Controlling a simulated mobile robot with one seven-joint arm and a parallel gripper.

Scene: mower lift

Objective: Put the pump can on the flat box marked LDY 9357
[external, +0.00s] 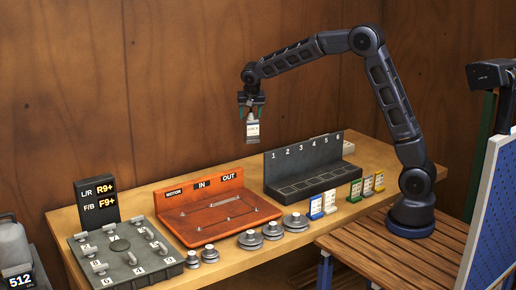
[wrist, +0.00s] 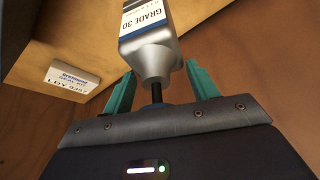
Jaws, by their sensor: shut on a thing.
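The pump can is a silver can with a white label reading GRADE 30 in the wrist view (wrist: 150,48); in the external view it hangs upright (external: 252,132) in the air above the bench. My gripper (external: 252,115) is shut on its narrow top; in the wrist view the teal fingers (wrist: 160,72) stand on either side of it. A pale box (external: 348,147) shows at the bench's back, partly hidden by the numbered rack.
The dark rack numbered 1 to 6 (external: 305,165) stands on the wooden bench (external: 255,262). An orange IN/OUT tray (external: 207,210) and a dark lettered board (external: 125,258) are to its left. Several round weights (external: 249,240) and small coloured cards (external: 355,191) line the front.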

